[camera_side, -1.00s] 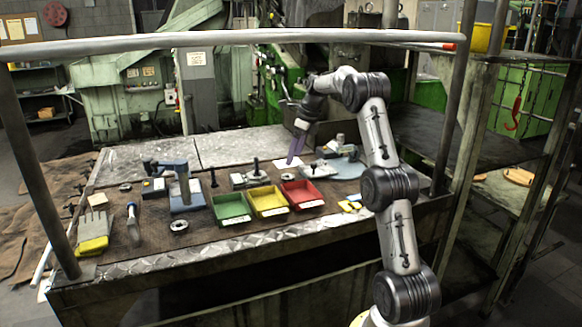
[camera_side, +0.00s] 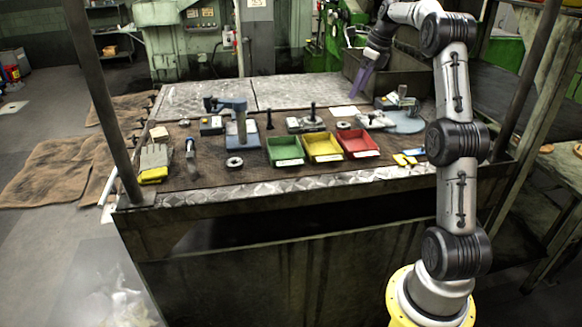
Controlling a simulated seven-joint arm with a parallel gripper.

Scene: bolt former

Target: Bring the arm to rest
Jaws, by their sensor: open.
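My gripper (camera_side: 362,80) hangs above the back right part of the workbench (camera_side: 205,100), behind the red bin. Its purple fingers point down and to the left, clear of the bench top. It is open, with nothing seen between the fingers. My arm stands at the right front and bends over at the top toward the gripper. The gap between the fingers is too small to make out in this view.
A green bin (camera_side: 284,150), a yellow bin (camera_side: 322,146) and a red bin (camera_side: 357,142) stand in a row. A blue press-like stand (camera_side: 238,124) and gloves (camera_side: 154,162) are further left. A post (camera_side: 100,95) rises at the left, another at the right.

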